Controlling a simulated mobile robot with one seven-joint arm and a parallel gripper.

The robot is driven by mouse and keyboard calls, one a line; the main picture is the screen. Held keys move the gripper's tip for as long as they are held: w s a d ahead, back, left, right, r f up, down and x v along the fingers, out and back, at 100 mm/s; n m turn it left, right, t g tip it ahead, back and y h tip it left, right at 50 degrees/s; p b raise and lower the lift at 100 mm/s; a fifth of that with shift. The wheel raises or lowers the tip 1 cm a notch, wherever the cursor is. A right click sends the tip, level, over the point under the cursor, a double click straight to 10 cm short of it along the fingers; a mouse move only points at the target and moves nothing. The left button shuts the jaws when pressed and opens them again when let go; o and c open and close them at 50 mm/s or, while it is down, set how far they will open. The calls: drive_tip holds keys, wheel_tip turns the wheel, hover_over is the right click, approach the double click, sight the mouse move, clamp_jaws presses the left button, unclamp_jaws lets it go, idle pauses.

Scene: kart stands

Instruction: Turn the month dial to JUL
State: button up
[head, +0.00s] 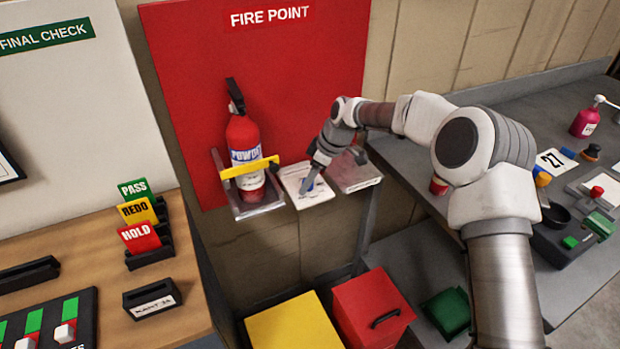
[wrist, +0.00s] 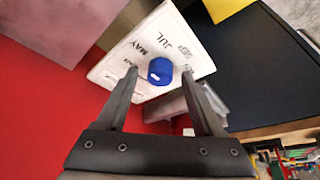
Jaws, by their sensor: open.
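The month dial is a blue knob (wrist: 160,71) on a white panel (wrist: 166,22) with month labels around it. In the wrist view MAY, JUL and SEP read on the knob's far side; other labels are partly hidden. A small white mark on the knob sits toward its lower left; I cannot tell which month it indicates. My gripper (wrist: 160,74) is open, with one finger on each side of the knob in the picture; contact is not clear. In the head view my gripper (head: 306,189) is over the white panel (head: 291,178), partly covering the blue knob.
A red fire extinguisher (head: 243,140) stands in a bracket with a yellow bar left of the panel. A reddish box (head: 354,172) is close on the right. The red FIRE POINT board (head: 300,70) is behind. Yellow (head: 290,325) and red boxes (head: 372,310) stand below.

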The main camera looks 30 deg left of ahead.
clamp_jaws()
drive_tip(key=shift+m, duration=0.3)
drive_tip(key=m+t+b, duration=0.1)
drive_tip(key=m, duration=0.1)
drive_tip(key=m+b, duration=0.1)
drive_tip(key=m, duration=0.1)
drive_tip(key=shift+s+t+b, duration=0.2)
drive_tip(key=shift+t+b, duration=0.1)
drive_tip(key=shift+t, duration=0.1)
drive_tip(key=shift+m+t+h+b, duration=0.5)
drive_tip(key=shift+m+t, duration=0.2)
drive_tip(key=shift+m, duration=1.3)
unclamp_jaws()
